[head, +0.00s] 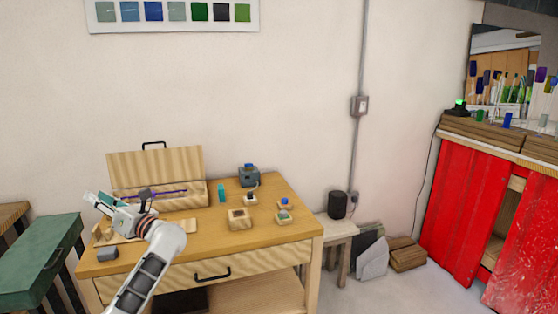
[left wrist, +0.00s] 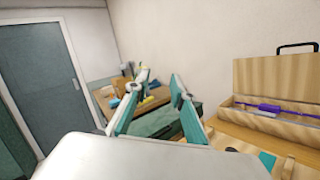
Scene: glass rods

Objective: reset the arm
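My left arm reaches in from the bottom left, and its gripper (head: 104,207) is above the left end of the wooden table (head: 265,207). In the left wrist view the two teal-padded fingers (left wrist: 157,88) stand wide apart with nothing between them. The gripper is open, just left of an open wooden case (head: 160,164). A purple rod (head: 170,193) lies in the case. The rod also shows at the right of the left wrist view (left wrist: 268,108), clear of the fingers. My right gripper is not in view.
Small wooden blocks (head: 238,222), a teal piece (head: 222,192) and a grey-blue device (head: 249,175) stand on the table. A green chest (head: 40,248) is at the left. A red cabinet (head: 460,210) is at the right. Air above the table is free.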

